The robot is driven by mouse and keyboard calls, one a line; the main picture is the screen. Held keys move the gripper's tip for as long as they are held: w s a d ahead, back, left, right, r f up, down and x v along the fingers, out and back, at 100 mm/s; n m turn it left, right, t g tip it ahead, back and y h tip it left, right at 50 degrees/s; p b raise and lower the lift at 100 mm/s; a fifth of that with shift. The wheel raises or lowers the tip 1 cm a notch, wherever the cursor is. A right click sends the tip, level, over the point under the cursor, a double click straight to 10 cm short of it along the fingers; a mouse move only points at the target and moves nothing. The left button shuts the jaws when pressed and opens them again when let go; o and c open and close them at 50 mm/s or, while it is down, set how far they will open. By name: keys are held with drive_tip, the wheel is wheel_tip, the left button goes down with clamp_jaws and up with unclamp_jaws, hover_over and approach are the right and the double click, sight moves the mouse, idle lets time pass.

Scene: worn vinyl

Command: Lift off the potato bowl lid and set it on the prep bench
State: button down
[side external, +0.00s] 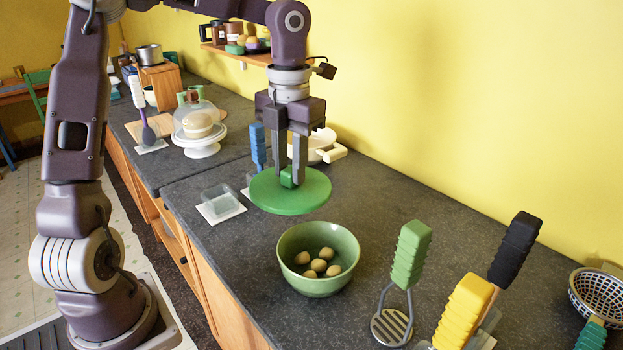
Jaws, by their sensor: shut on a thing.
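The potato bowl (318,287) is green and stands uncovered on the dark bench top, with several potatoes (319,265) inside. The round green lid (315,198) is in the air above and slightly left of the bowl, apart from it and about level. My gripper (291,178) points straight down and is shut on the lid's small green knob, at the middle of the lid. The prep bench (240,270) is the dark speckled counter under the bowl. The lid hides part of the counter behind the bowl.
A masher with a green handle (409,255), a yellow-handled tool (466,312) and a black-handled tool (515,248) stand right of the bowl. A clear container (219,203) stands to the left, a white pan (324,140) behind. A colander (598,292) is far right. Bare counter lies left of the bowl.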

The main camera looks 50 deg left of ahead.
drive_tip(key=s+a+n, duration=0.3)
drive_tip(key=a+n, duration=0.3)
drive_tip(key=a, duration=0.6)
wheel_tip(320, 180, down, 10)
drive_tip(key=shift+d, duration=0.4)
drive_tip(key=shift+f, duration=2.35)
drive_tip(key=shift+f, duration=0.6)
drive_tip(key=c, duration=1.1)
unclamp_jaws()
drive_tip(key=shift+o, duration=0.2)
